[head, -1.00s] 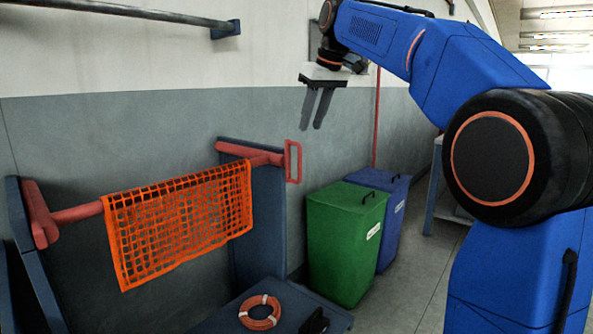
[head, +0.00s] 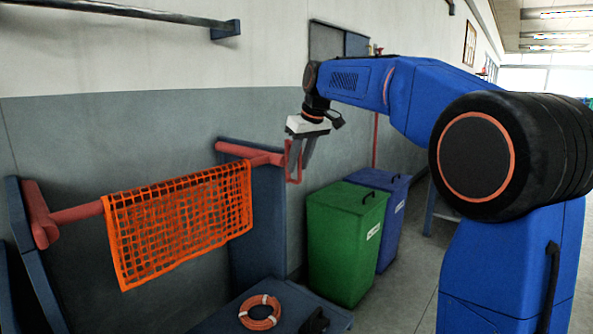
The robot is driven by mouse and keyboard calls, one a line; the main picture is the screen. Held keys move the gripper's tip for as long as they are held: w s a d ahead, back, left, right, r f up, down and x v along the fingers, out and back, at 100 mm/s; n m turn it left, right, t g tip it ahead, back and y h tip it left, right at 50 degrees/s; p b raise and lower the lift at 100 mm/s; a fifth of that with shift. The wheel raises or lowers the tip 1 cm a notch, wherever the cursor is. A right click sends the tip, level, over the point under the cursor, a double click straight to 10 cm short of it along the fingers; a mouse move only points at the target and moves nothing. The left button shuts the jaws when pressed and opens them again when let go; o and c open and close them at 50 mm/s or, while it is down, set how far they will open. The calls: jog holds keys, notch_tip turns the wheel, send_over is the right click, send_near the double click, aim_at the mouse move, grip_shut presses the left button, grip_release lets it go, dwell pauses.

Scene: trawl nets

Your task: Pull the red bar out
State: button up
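The red bar (head: 78,213) lies level across two dark blue uprights, with an orange net (head: 182,226) draped over its middle. A red loop handle (head: 299,165) is at its right end, beyond the right upright. My gripper (head: 298,173) points down at this handle, its fingers overlapping the handle in the picture. The fingers partly cover the handle. I cannot tell whether they are around it or in front of it, or how far apart they are.
A green bin (head: 345,240) and a blue bin (head: 388,215) stand right of the rack against the wall. A coiled orange rope (head: 260,312) lies on a low dark blue surface (head: 222,320) below the net. A wall rail (head: 130,14) runs above. Floor at right is partly open.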

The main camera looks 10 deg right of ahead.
jog(key=shift+x, duration=1.5)
grip_shut()
jog(key=shift+r, duration=0.1)
jog(key=s+d, duration=0.8)
jog(key=s, duration=0.4)
jog(key=s+d, duration=0.9)
jog(key=s, duration=0.3)
jog(key=shift+d, duration=0.35)
jog(key=shift+r, duration=0.1)
